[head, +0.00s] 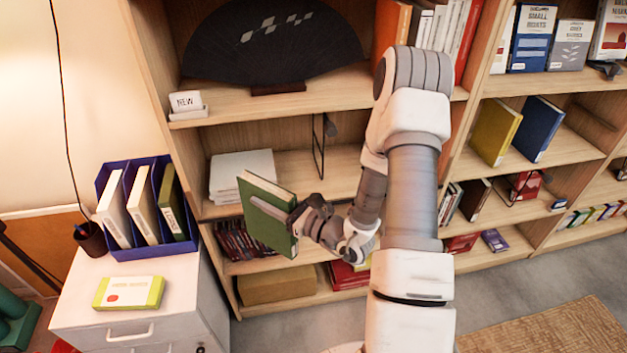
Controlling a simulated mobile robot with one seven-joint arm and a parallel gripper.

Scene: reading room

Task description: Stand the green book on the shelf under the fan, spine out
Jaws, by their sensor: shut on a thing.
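A green book (262,217) is held in front of the bookcase, tilted, with its cover facing left and page edges showing along the top. My gripper (297,215) is shut on its right side. The black fan (270,48) stands on a small base on an upper shelf. The shelf under the fan (292,170) holds a stack of white papers (242,175) at its left and a black wire bookend (319,146) near its middle. The book overlaps the front edge of this shelf in the picture. Which way its spine faces is hard to tell.
A white cabinet (180,337) at lower left carries a blue file holder (153,252), a dark pen cup (91,239) and a yellow-green box (129,292). A sign reading NEW (187,103) stands on the fan's shelf. Shelf room shows between the papers and the bookend.

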